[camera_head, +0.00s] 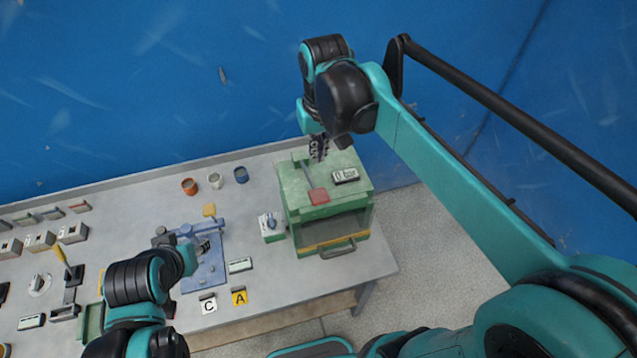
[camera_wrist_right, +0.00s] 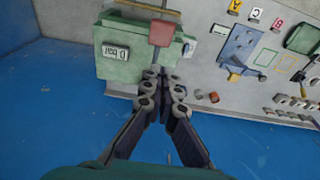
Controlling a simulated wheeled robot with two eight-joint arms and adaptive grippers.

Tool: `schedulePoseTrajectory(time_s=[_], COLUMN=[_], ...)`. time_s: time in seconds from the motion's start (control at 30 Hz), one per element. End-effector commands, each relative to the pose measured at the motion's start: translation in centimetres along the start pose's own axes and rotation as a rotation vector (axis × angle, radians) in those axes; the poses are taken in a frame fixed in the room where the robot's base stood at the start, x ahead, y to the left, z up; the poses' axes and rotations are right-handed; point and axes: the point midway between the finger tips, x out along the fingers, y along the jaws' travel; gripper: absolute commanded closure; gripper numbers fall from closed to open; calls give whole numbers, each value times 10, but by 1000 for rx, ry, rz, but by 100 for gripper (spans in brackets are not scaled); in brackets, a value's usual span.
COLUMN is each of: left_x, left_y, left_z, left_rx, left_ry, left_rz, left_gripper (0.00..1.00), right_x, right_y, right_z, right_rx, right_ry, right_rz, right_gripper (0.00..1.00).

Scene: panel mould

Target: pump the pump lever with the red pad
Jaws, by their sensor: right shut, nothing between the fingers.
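The pump lever's red pad (camera_head: 318,196) lies over the top of the green box (camera_head: 345,215) in the head view, with a thin lever arm running back from it. The red pad (camera_wrist_right: 161,33) also shows in the wrist view, just beyond my fingertips. My right gripper (camera_head: 318,148) is above the back of the green box, shut and empty. In the wrist view its fingertips (camera_wrist_right: 160,78) are together and point toward the pad, with no clear contact. My left gripper (camera_head: 203,247) is over the blue fixture at left; its finger state is too small to tell.
A display reading "0 bar" (camera_head: 345,176) sits on the green box. A small green switch box (camera_head: 271,226) stands left of it. Orange, white and blue cups (camera_head: 190,187) stand at the back. A blue fixture (camera_head: 205,270) and cards C and A lie on the grey table. A blue wall is behind.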

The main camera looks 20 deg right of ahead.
Motion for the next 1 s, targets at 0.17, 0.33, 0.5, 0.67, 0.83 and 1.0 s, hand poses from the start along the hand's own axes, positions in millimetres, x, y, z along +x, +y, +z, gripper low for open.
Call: schedulePoseTrajectory(time_s=[0.17, 0.33, 0.5, 0.67, 0.83, 1.0], left_x=[0, 0, -1, -2, -2, -4], left_y=[0, 0, 0, 0, 0, 0], left_z=[0, 0, -1, -1, -2, -3], left_rx=[0, 0, 0, 0, 0, 0], left_ry=[0, 0, 0, 0, 0, 0], left_rz=[0, 0, 0, 0, 0, 0], left_gripper=[60, 60, 60, 60, 60, 60], right_x=[1, 12, 43, 78, 109, 128], right_y=[0, 0, 0, 0, 0, 0], right_z=[0, 0, 0, 0, 4, 15], right_rx=[0, 0, 0, 0, 0, 0], right_ry=[1, 1, 1, 1, 1, 1], right_rz=[0, 0, 0, 0, 0, 0], right_gripper=[100, 100, 100, 100, 100, 100])
